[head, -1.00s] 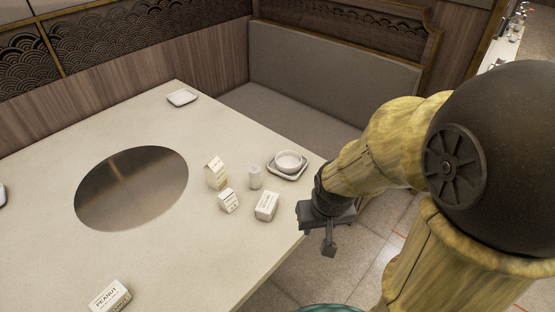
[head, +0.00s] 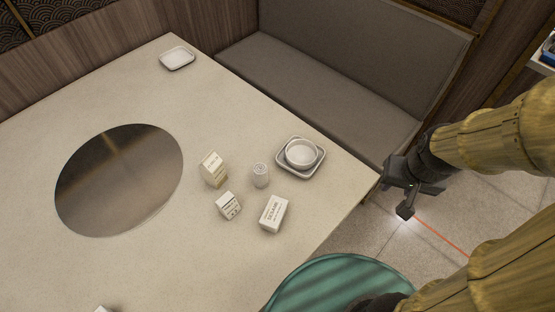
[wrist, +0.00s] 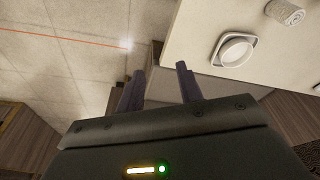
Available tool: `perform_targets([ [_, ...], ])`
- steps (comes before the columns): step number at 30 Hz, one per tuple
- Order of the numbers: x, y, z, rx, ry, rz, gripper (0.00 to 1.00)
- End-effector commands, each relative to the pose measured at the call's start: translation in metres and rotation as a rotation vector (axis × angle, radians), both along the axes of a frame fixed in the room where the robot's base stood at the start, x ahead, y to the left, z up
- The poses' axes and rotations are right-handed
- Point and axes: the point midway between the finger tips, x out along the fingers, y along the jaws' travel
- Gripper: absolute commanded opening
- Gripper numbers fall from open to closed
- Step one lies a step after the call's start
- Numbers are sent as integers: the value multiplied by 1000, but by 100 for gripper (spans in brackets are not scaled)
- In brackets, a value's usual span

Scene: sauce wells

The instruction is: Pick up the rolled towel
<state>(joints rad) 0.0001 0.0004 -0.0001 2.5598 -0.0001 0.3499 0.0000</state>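The rolled towel (head: 260,175) is a small white roll standing on the table, between a small carton and the square dish. In the wrist view the rolled towel (wrist: 287,12) shows at the top right, partly cut by the frame edge, with its spiral end visible. My gripper (head: 406,208) is off the table's right edge, over the floor, well apart from the towel. In the wrist view my gripper (wrist: 160,72) has its two dark fingers spread, with nothing between them.
A white bowl on a square dish (head: 318,168) stands between towel and gripper. Cartons (head: 213,168), (head: 228,206) and a white box (head: 273,214) stand close to the towel. A round metal plate (head: 120,180) is set in the table. A grey bench (head: 330,70) lies behind; a green stool (head: 330,280) is in front.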

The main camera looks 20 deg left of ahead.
Motion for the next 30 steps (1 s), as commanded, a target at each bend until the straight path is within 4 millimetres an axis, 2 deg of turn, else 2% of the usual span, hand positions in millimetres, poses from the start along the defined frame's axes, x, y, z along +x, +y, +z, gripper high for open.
perform_targets([
  [11, 0, 0, 0, 0, 0, 0, 36],
  [16, 5, 8, -3, 12, -13, 6, 70],
  [17, 8, 12, -5, 17, -20, 9, 70],
  [20, 23, 32, -12, 49, -58, 16, 70],
  [23, 42, 67, -23, 91, -113, 26, 70],
  [30, 78, 164, -52, 178, -265, 24, 70],
])
